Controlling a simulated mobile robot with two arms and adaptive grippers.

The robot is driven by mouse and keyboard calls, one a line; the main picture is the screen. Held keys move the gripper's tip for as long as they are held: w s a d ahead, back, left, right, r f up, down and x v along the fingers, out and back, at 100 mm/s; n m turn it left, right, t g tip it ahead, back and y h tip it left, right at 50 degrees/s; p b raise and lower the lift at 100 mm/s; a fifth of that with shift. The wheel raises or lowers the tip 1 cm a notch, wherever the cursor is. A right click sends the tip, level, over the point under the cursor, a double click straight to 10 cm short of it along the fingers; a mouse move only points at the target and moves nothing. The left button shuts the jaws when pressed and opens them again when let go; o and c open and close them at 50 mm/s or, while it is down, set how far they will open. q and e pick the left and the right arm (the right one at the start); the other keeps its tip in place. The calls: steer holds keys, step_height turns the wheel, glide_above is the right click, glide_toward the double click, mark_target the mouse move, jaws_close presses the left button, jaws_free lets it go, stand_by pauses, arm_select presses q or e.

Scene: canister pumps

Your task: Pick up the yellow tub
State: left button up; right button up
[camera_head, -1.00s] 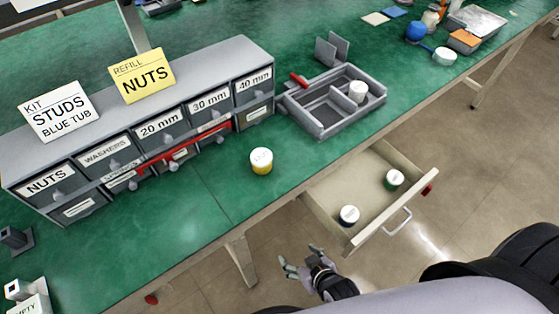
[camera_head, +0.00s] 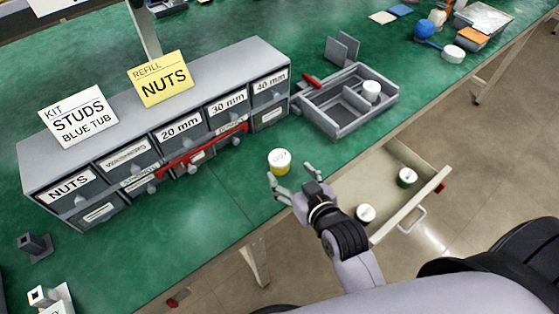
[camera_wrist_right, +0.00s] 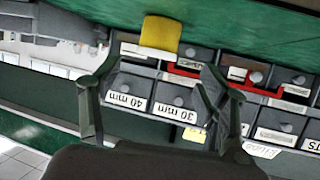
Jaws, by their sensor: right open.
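The yellow tub (camera_head: 280,164) stands upright on the green bench, with a white lid, in front of the drawer cabinet. In the wrist view, which is upside down, the yellow tub (camera_wrist_right: 160,34) shows near the top, beyond the spread fingers. My right gripper (camera_head: 291,180) is open and empty. It is just on the near side of the tub, close to the bench edge, with its fingers pointing at the tub. In the wrist view the right gripper (camera_wrist_right: 150,85) has its fingers wide apart. I cannot tell whether a finger touches the tub. My left gripper is out of view.
A grey labelled drawer cabinet (camera_head: 160,105) with a red bar stands behind the tub. A grey divided tray (camera_head: 343,125) is to the right. An open drawer (camera_head: 400,228) below the bench holds two white-lidded tubs. Bare bench lies left of the tub.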

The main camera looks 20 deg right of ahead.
mark_target(280, 157)
steer(key=x, duration=0.3)
steer(key=shift+w, duration=0.1)
steer(key=shift+r+p+x, duration=0.15)
steer(key=shift+p+x, duration=0.05)
steer(key=shift+x, duration=1.15)
steer(key=shift+r+p+x, duration=0.15)
steer(key=shift+x, duration=1.2)
steer(key=shift+w+d, duration=0.1)
steer(key=shift+d, duration=0.05)
steer(key=shift+c, duration=0.4)
steer(key=c, duration=1.2)
steer(key=shift+c, duration=0.2)
steer(key=shift+r, duration=0.2)
